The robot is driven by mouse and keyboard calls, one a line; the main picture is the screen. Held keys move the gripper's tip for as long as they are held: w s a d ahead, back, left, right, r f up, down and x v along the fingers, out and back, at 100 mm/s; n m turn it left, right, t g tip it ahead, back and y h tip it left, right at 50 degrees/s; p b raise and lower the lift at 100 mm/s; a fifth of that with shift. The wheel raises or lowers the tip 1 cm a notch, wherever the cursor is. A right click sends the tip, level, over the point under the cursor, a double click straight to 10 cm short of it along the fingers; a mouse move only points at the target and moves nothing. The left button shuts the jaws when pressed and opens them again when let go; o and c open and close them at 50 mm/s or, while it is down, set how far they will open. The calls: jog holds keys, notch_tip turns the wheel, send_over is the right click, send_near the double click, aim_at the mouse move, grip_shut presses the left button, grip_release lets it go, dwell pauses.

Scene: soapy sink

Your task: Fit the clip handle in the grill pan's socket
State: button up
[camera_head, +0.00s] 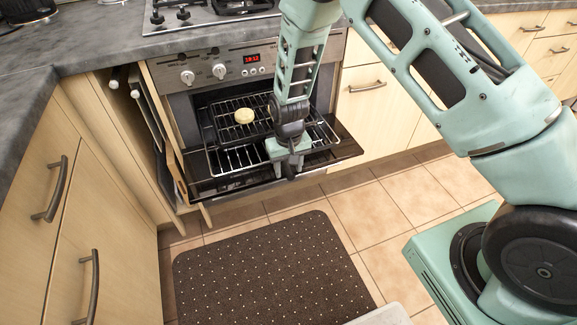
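The grill pan (213,136) is a dark tray with a wire grid, pulled partly out of the open oven. A pale round bun-like item (244,116) lies on its grid. My gripper (289,172) points down at the pan's front right side, over the rack and the lowered oven door. A small dark shape shows at its tips. I cannot tell whether that shape is the fingers or the clip handle. The pan's socket is not visible from here; my arm and gripper cover part of the pan's right front.
The oven door (345,148) is lowered below the wire shelf (235,160). Wooden cupboards flank the oven, with boards in a narrow slot (172,170) at its left. A dark dotted mat (270,275) lies on the tiled floor in front.

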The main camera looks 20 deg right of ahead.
jog(key=shift+r, duration=0.1)
notch_tip(320, 180, up, 17)
jog(key=p, duration=0.1)
jog(key=shift+p, duration=0.4)
jog(key=shift+r, duration=0.1)
jog(key=s+a+r+n+y+p, duration=0.1)
jog(key=s+a+r+n+p, duration=0.2)
jog(key=s+r, duration=0.45)
jog(key=s+a+r+p, duration=0.4)
jog(key=s+r, duration=0.2)
jog(key=r, duration=0.2)
jog(key=s+r+n+p, duration=0.2)
jog(key=s+r, duration=0.2)
jog(key=s, duration=0.4)
jog(key=s+r+n+p, duration=0.2)
jog(key=s+r, duration=0.2)
jog(key=s, duration=0.4)
jog(key=shift+d+n+p, duration=0.3)
jog(key=shift+d+p, duration=0.05)
jog(key=shift+d, duration=0.05)
jog(key=shift+w+r, duration=0.1)
